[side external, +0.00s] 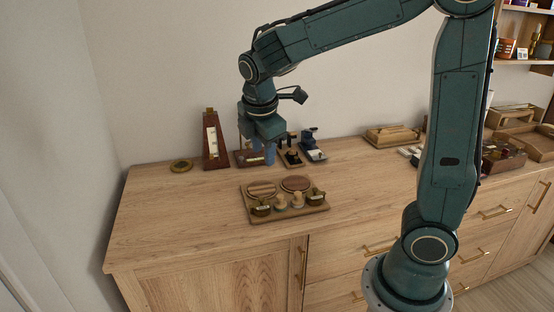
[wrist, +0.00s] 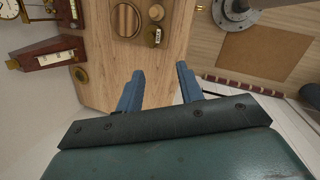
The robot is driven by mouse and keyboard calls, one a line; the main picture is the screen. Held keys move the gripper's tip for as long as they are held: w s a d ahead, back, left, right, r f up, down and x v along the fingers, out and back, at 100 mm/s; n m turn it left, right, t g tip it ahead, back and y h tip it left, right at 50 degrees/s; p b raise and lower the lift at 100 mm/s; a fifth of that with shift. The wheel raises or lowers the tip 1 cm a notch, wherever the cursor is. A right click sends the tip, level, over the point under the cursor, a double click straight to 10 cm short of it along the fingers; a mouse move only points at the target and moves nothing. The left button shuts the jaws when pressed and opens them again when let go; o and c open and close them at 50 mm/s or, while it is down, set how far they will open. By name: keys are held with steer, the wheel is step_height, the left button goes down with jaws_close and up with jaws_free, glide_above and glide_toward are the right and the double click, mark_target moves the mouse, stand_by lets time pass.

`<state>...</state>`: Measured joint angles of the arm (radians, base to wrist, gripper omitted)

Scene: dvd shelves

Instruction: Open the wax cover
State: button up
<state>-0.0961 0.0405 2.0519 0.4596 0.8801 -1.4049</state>
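A wooden tray (side external: 284,214) stands on the cabinet top in the side view, with two round striped wooden discs at its back, a left one (side external: 261,189) and a right one (side external: 296,183). Small brass-dark jars (side external: 261,209) and pale wooden knobs (side external: 289,202) line its front. I cannot tell which piece is the wax cover. The wrist view shows one striped disc (wrist: 126,20) and a jar (wrist: 153,36) at the top. My gripper (side external: 263,162) points down, behind and above the tray; its blue fingers (wrist: 159,68) are apart and empty.
A metronome (side external: 212,142) and a small round brass item (side external: 181,165) stand at the back left. Small stands (side external: 290,156) sit behind the tray, beside my gripper. A wooden box (side external: 391,135) is at back right. The cabinet top (side external: 170,225) left of the tray is clear.

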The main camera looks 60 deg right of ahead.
mark_target(261, 198)
steer(key=w+f+n+g+h, duration=0.1)
steer(key=w+f+n, duration=0.4)
steer(key=shift+w+d+f+g, duration=0.25)
steer(key=shift+d+g, duration=0.05)
steer(key=shift+d, duration=0.15)
steer(key=shift+f, duration=0.1)
steer(key=x, duration=1.3)
steer(key=shift+d+f, duration=0.25)
jaws_close()
